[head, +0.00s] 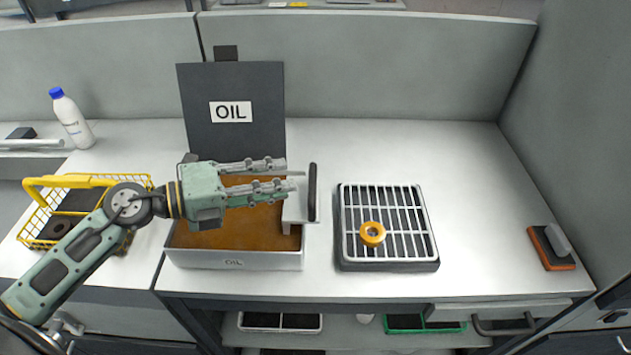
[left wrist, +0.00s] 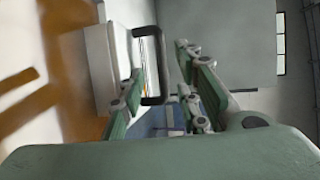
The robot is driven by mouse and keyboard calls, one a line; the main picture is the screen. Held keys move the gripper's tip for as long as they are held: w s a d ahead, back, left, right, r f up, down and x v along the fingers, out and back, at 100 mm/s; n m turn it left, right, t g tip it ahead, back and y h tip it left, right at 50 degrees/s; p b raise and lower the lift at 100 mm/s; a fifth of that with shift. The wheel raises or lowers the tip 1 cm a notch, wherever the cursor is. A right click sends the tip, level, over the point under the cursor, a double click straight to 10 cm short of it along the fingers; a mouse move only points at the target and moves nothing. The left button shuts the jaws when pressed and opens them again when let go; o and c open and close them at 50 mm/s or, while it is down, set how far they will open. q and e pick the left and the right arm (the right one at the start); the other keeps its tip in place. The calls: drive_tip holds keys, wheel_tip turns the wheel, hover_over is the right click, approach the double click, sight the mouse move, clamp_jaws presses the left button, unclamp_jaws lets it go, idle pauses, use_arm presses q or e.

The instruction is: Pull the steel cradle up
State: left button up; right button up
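The oil tank (head: 235,258) is an open grey metal box of brown oil with a raised dark lid (head: 230,85) labelled OIL. The steel cradle (head: 297,208) is at the tank's right side, with an upright black handle (head: 312,193); its lower part is hidden. My left gripper (head: 285,174) is over the tank, open and empty, its fingers pointing right at the handle. In the left wrist view, the cradle's pale plate (left wrist: 102,70) and black handle (left wrist: 153,85) show beyond the open fingers. I cannot tell whether the fingertips touch the cradle. My right gripper is out of view.
A dark tray with a metal grille (head: 388,252) stands right of the tank, with a yellow ring-shaped part (head: 372,234) on it. A yellow wire basket (head: 42,215) and a white bottle (head: 72,120) are left. A brush (head: 551,247) lies far right. The bench between is clear.

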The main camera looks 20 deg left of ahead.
sight(312, 178)
use_arm(q)
drive_tip(key=p+x, duration=0.1)
drive_tip(key=x, duration=0.2)
drive_tip(key=p+x, duration=0.1)
drive_tip(key=x, duration=0.2)
drive_tip(key=shift+w+d+r, duration=0.15)
drive_tip(key=shift+w+d, duration=0.1)
drive_tip(key=shift+d, duration=0.1)
drive_tip(key=shift+w+d+p, duration=0.15)
drive_tip(key=shift+d+p, duration=0.15)
drive_tip(key=shift+c, duration=0.3)
clamp_jaws()
drive_tip(key=shift+f, duration=0.2)
